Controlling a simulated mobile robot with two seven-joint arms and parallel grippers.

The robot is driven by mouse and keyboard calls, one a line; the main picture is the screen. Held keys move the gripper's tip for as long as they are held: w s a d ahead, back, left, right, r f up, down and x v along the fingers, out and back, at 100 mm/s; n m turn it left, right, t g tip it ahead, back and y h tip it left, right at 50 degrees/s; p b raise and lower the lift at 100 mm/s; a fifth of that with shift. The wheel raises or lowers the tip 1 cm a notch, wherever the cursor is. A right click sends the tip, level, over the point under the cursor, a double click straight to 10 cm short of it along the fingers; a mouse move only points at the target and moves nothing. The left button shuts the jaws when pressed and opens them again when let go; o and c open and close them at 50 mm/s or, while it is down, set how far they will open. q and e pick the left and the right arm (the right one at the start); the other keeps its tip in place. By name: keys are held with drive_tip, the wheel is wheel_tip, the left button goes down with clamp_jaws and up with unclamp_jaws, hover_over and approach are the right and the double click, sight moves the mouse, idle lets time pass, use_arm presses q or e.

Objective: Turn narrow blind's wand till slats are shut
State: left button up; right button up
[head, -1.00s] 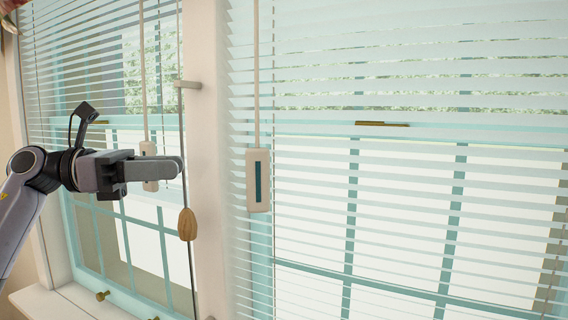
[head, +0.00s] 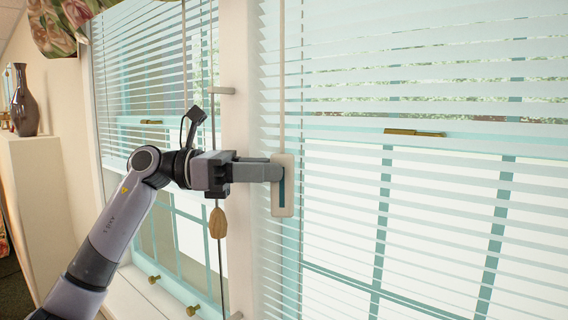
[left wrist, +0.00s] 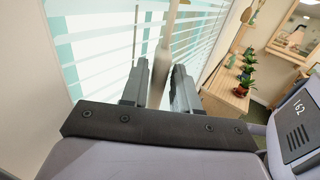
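The right-hand blind (head: 430,186) has pale slats with gaps between them; window bars and greenery show through. My left gripper (head: 272,172) is at this paddle. In the left wrist view the paddle (left wrist: 158,72) stands between the two spread fingers (left wrist: 160,88); firm contact on both sides is not visible. My right gripper is out of view.
A cord with a wooden tassel (head: 218,222) hangs close beside my left gripper, by the white post between the windows. A peg (head: 222,90) sticks out above. A vase (head: 25,100) stands at far left. Potted plants (left wrist: 246,75) stand on a wooden surface.

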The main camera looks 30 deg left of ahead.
use_arm(q)
drive_tip(key=shift+x, duration=1.05)
drive_tip(key=shift+w+d, duration=0.15)
drive_tip(key=shift+d, duration=0.15)
clamp_jaws()
